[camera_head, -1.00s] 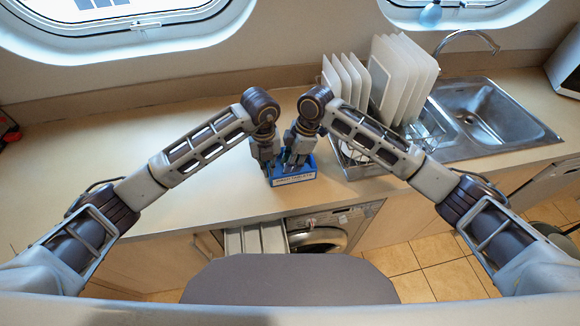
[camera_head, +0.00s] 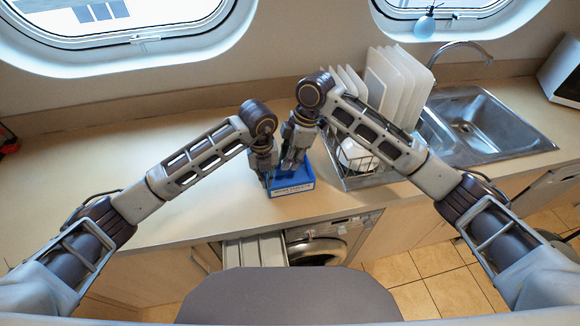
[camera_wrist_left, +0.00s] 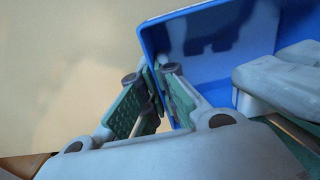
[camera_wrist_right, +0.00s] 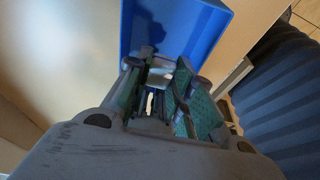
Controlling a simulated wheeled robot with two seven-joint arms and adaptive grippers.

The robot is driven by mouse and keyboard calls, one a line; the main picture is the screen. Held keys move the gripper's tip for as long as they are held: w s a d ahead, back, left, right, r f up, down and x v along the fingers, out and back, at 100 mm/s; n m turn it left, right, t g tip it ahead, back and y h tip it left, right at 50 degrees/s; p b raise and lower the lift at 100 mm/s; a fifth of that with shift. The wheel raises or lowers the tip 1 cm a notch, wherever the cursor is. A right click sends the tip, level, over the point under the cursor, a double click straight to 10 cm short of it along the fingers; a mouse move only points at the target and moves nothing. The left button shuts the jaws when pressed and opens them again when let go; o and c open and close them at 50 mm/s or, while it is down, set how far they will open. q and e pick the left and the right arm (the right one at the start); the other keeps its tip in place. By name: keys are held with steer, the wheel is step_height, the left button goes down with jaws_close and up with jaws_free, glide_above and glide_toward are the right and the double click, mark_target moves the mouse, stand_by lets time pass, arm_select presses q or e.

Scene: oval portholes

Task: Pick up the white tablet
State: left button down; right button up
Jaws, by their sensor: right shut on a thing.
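An open blue box (camera_head: 293,189) with a printed label stands on the counter. Its blue wall also shows in the right wrist view (camera_wrist_right: 210,55). My right gripper (camera_head: 292,166) points down over the box. It is shut on a small pale piece (camera_wrist_right: 160,75), apparently the white tablet, mostly hidden by the fingers. My left gripper (camera_head: 265,174) is at the box's left side. In the left wrist view its fingers (camera_wrist_left: 152,78) straddle the box wall (camera_wrist_left: 155,40); whether they clamp it is unclear.
A wire dish rack (camera_head: 362,175) with upright white plates (camera_head: 400,80) stands right of the box, close to my right forearm. A sink (camera_head: 475,125) is beyond it. The counter (camera_head: 90,190) at left is clear.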

steer(key=shift+r, duration=1.5)
arm_select(q)
steer(key=c, duration=1.6)
jaws_free()
steer(key=shift+o, duration=0.2)
steer(key=shift+r, duration=0.1)
step_height(320, 180, up, 12)
